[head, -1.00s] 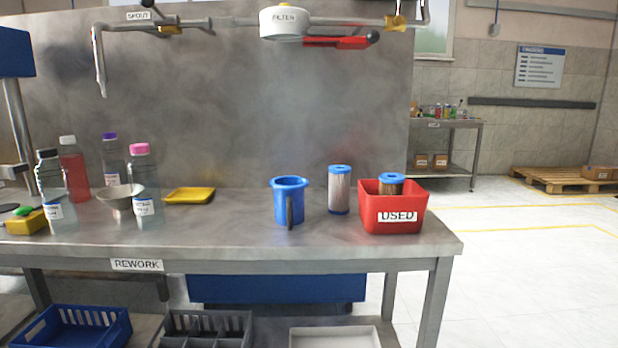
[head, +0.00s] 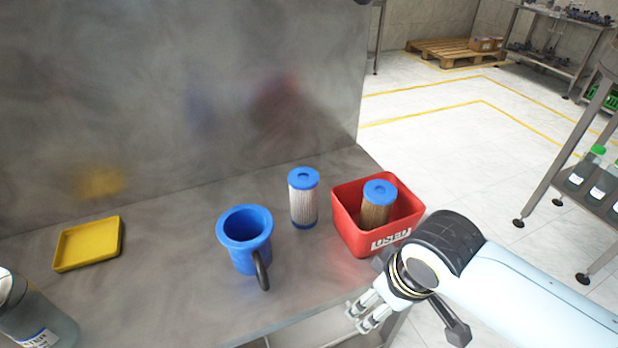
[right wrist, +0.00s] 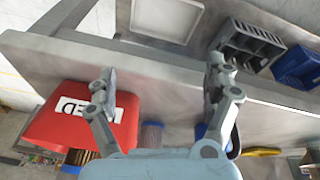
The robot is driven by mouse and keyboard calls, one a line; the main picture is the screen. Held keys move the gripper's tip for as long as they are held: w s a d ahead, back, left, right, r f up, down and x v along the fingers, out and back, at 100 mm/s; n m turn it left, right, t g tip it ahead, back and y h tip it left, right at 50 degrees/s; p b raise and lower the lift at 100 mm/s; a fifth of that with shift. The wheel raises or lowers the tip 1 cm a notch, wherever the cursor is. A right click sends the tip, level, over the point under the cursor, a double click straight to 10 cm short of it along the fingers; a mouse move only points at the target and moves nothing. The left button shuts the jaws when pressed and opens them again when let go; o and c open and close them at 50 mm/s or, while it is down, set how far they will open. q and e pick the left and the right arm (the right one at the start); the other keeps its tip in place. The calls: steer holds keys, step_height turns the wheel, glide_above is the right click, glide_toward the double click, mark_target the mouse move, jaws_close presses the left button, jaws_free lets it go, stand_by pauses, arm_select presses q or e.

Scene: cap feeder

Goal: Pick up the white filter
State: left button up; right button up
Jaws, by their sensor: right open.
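The white filter (head: 303,200) is a pleated white cylinder with blue end caps. It stands upright on the metal bench between the blue jug and the red USED bin. In the right wrist view the white filter (right wrist: 151,134) shows only in part, beyond my gripper's base. My right gripper (head: 366,314) is open and empty, at the bench's front edge, in front of the bin and apart from the filter. Its spread fingers (right wrist: 160,82) also show in the right wrist view. My left gripper is not in view.
The red bin (head: 347,222) holds a brown used filter (head: 377,205) with a blue cap. The blue jug (head: 244,262) stands left of the white filter, handle toward the front. A yellow tray (head: 88,243) and a bottle (head: 38,325) are further left. Bench surface between tray and jug is clear.

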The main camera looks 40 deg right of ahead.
step_height(320, 180, up, 12)
steer(key=w+r+p, duration=0.1)
steer(key=w+p, duration=0.1)
steer(key=p, duration=0.2)
steer(key=m+h+p, duration=0.1)
steer(key=m+p, duration=0.1)
steer(key=m, duration=0.4)
glide_above(303, 177)
steer(key=s+a, duration=0.1)
steer(key=s, duration=0.2)
steer(key=shift+w+a+r+t, duration=0.1)
steer(key=shift+w+r+t, duration=0.15)
steer(key=shift+r+t, duration=0.15)
steer(key=x, duration=0.5)
steer(key=shift+w+r, duration=0.15)
steer(key=shift+w, duration=0.05)
steer(key=shift+d+x, duration=0.2)
steer(key=shift+x, duration=2.8)
steer(key=shift+w+r, duration=0.1)
steer(key=shift+c, duration=0.4)
steer(key=c, duration=1.2)
